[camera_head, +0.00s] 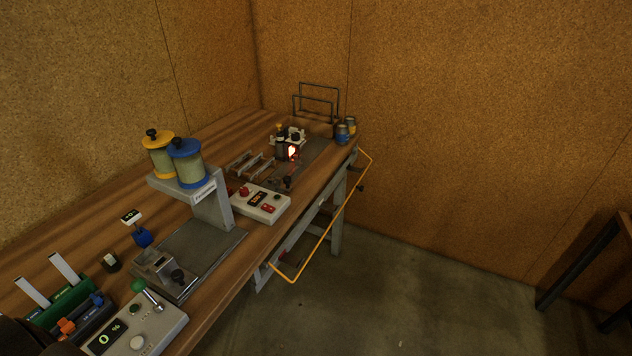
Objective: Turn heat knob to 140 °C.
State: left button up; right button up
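A light control box (262,205) sits near the front edge of the bench, with a red knob (244,191), a small dark display (257,199), a dark knob (277,198) and a red switch (268,208). A second control box (160,330) at the lower left has a display (106,338) reading about 0 %, a pale round knob (137,342), a green button and a metal lever. No heat label or temperature can be read, so I cannot tell which knob is the heat knob. Neither gripper is in view. A dark shape fills the lower left corner.
A stand (205,201) with yellow and blue canisters rises between the boxes. A device with a red glow (292,152) and wire frames stand at the bench's far end. A yellow rail (322,240) juts from the bench front. The floor (400,290) right of it is clear.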

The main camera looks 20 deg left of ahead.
aim_at(244, 191)
jog(key=z, duration=0.4)
jog(key=i, duration=3.4)
jog(key=u, duration=3.15)
